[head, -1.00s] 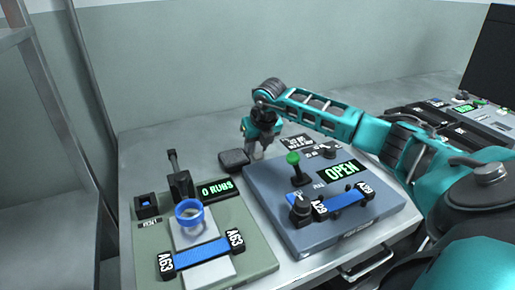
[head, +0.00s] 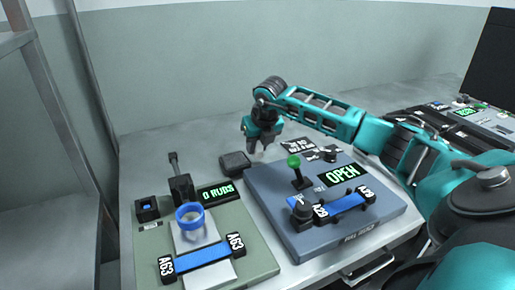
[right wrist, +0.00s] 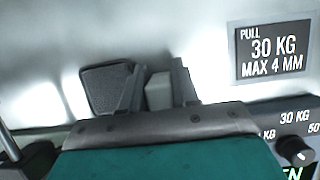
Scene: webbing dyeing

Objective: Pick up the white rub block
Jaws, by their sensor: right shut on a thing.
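My right gripper (head: 259,152) is at the back of the table, behind the blue-grey machine, pointing down. In the right wrist view, its two dark fingers (right wrist: 157,92) are shut on the white rub block (right wrist: 159,91), a small pale block standing up between them. In the head view the block is too small and too covered by the fingers to make out clearly. My left gripper is not in view.
A dark pad (head: 235,160) lies just left of the gripper and also shows in the right wrist view (right wrist: 105,88). The blue-grey machine (head: 345,228) with a green-knobbed lever (head: 295,162) and OPEN display is in front. The green rub station (head: 255,262) with a blue ring (head: 190,216) stands front left.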

